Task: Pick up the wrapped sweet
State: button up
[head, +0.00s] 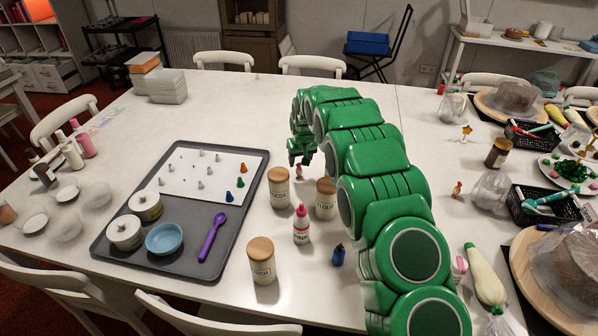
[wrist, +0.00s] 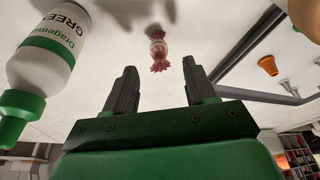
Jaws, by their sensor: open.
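The wrapped sweet (wrist: 158,50) is small and pink-red with twisted ends. It lies on the white table, in the wrist view just beyond my fingertips and about midway between them. My gripper (wrist: 158,76) is open and empty, with one dark finger to each side of the sweet's line. In the head view my gripper (head: 302,158) hangs low over the table, right of the grey tray. A small pinkish thing (head: 299,173) just below it there looks like the sweet, but it is too small to be sure.
In the wrist view a white bottle with a green cap (wrist: 38,75) stands close on the left. The grey tray (head: 190,262) lies left of my gripper. Cork-lidded jars (head: 279,188) and a pink-capped bottle (head: 301,228) stand nearby, in front.

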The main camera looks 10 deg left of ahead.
aim_at(299, 164)
jog(key=shift+x, duration=3.3)
jog(key=shift+w, duration=0.2)
jog(key=shift+c, duration=0.4)
grip_shut()
